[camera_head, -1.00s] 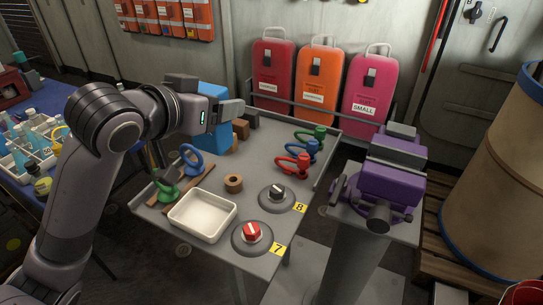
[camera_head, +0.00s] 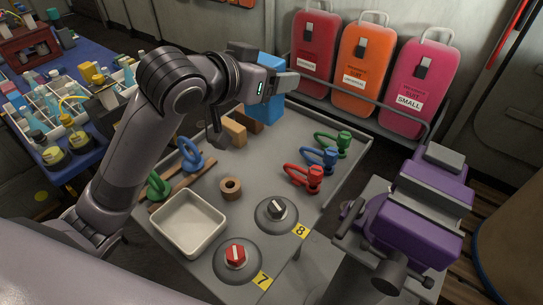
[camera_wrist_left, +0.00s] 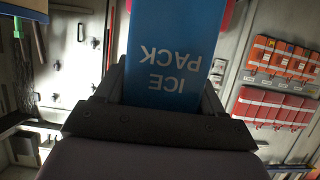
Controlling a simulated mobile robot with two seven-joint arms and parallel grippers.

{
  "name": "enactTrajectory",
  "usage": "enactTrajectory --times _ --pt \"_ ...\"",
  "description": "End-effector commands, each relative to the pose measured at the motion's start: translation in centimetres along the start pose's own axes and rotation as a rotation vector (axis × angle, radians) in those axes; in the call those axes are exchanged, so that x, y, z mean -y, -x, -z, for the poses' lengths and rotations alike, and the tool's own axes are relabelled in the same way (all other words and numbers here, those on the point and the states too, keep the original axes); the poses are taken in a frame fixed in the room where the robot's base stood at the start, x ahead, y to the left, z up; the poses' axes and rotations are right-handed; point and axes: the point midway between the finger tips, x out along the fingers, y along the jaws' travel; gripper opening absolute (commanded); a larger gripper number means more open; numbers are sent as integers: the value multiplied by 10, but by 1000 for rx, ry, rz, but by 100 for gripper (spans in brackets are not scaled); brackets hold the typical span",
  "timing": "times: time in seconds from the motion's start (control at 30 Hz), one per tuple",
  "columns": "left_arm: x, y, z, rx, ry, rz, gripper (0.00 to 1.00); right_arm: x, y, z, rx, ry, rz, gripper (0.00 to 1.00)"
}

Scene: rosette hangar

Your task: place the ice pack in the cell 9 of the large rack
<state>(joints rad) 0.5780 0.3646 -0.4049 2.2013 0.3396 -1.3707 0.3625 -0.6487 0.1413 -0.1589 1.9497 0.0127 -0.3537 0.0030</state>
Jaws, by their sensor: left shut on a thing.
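The ice pack (camera_head: 263,108) is a blue block held upright above the far end of the grey workbench in the head view. My left gripper (camera_head: 284,84) is shut on it. In the left wrist view the ice pack (camera_wrist_left: 168,60), with its lettering upside down, sits between the fingers of my left gripper (camera_wrist_left: 163,98). A white rack (camera_head: 48,112) with cells holding bottles stands on the blue table at the left. Its cell numbers cannot be read, and my arm is near its right side. My right gripper is not in view.
The grey workbench (camera_head: 300,210) holds a white tray (camera_head: 188,222), a tape roll (camera_head: 230,188), wooden blocks, coloured clamps and two knobs marked 7 and 8. A purple vise (camera_head: 418,215) stands at the right. Suit cases (camera_head: 365,62) line the back.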

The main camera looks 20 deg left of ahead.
Motion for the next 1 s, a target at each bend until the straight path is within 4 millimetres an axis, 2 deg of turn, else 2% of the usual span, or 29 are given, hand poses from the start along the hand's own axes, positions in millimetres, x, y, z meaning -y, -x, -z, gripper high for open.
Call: enactTrajectory --times 0.03,0.1,0.4,0.67,0.9,1.0 --pt "0 -6 -18 8 1 0 28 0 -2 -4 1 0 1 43" --pt "0 -14 -35 7 0 0 28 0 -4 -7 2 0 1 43" --pt "0 -42 -103 3 0 1 28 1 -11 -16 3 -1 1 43" --pt "0 -52 -125 0 -1 0 28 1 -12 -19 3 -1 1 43" --pt "0 -65 -157 1 -1 1 28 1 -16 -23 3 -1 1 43" --pt "0 -66 -160 -2 -1 0 28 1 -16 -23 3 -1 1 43"
